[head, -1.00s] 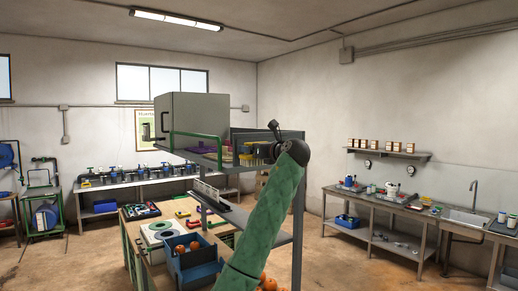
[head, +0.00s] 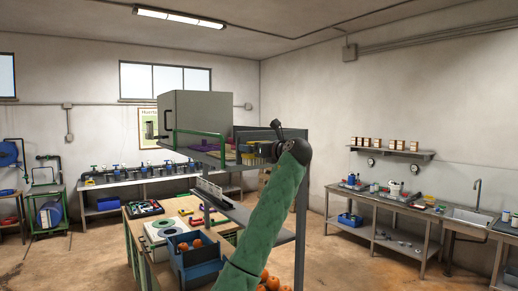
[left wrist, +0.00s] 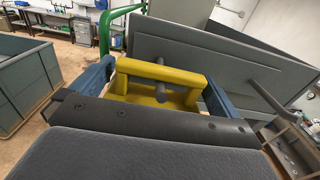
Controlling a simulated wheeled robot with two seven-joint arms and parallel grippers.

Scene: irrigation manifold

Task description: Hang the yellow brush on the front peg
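The yellow brush (left wrist: 130,70) is between the blue fingers of my left gripper (left wrist: 156,90) in the left wrist view, with a finger against each side. Another grey peg (left wrist: 262,84) stands out from the grey panel (left wrist: 200,50) to the right. In the head view my green-sleeved arm reaches to the upper shelf, where my left gripper (head: 252,152) is small and partly hidden. My right gripper is not in view.
A large grey box (head: 195,118) stands on the upper shelf, beside a green rail (head: 200,134). A blue bin (head: 200,262) with orange fruit stands below on a wooden table (head: 180,208). The floor (head: 340,265) to the right is open.

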